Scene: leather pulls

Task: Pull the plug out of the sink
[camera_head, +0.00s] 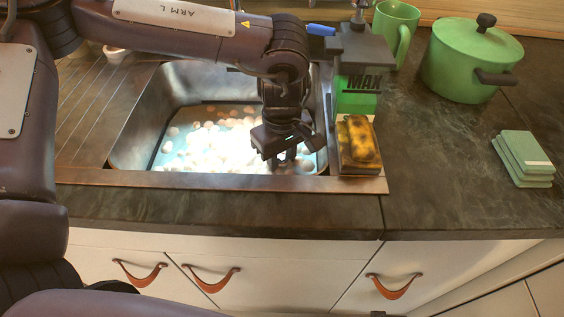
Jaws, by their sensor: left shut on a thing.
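The metal sink (134,128) is set into the dark counter and holds water with pale, foamy spots. My left gripper (287,157) reaches down into the right part of the sink, at the water. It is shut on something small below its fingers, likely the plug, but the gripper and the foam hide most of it. I cannot tell whether the plug sits in the drain. My right gripper does not show.
A yellow and black sponge (358,145) lies at the sink's right edge before a green soap bottle (356,95). A green mug (396,30), a lidded green pot (468,62) and stacked green pads (524,158) stand to the right. Drawers with leather pulls (395,287) are below.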

